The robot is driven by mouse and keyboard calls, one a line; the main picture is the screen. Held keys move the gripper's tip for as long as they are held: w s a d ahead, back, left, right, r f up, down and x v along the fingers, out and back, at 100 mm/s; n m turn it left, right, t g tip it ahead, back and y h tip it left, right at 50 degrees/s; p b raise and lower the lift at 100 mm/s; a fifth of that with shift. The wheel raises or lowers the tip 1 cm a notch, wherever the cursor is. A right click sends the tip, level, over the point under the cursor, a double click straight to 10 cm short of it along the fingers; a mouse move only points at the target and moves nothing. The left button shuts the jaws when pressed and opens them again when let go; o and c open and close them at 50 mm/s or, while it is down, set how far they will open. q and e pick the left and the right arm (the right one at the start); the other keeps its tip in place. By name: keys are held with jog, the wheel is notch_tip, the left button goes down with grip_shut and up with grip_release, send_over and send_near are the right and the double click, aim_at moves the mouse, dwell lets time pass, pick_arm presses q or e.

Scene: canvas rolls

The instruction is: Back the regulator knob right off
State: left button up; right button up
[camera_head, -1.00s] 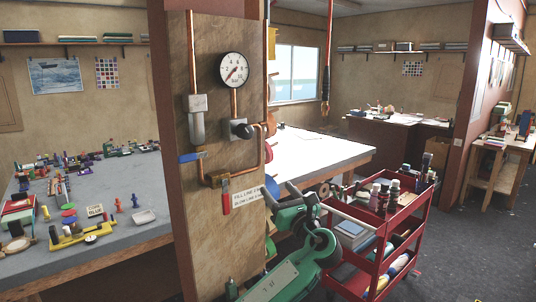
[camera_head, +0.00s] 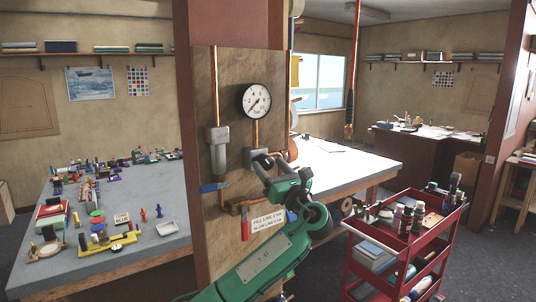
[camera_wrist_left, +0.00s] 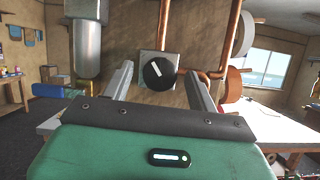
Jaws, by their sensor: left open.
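The regulator knob (camera_wrist_left: 159,74) is round and black with a white pointer line tilted up and left, on a square grey body, in the left wrist view. In the head view the grey regulator body (camera_head: 256,155) shows on the wooden panel below the gauge; my gripper mostly hides the knob. My left gripper (camera_head: 267,172) is open, facing the panel. In the left wrist view its two fingers (camera_wrist_left: 160,82) stand apart, one on each side of the knob; I cannot tell whether they touch it. The pressure gauge (camera_head: 256,100) has its needle toward the lower left. My right gripper is not in view.
Copper pipe (camera_head: 215,95), a grey cylinder (camera_head: 217,148), a blue lever (camera_head: 213,187) and a white label (camera_head: 267,222) are close around my gripper on the panel. A red cart (camera_head: 400,250) with bottles stands to the right. A cluttered workbench (camera_head: 110,205) is at left.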

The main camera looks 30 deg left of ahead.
pick_arm(q)
jog(key=shift+p+x, duration=0.3)
jog(key=shift+x, duration=0.7)
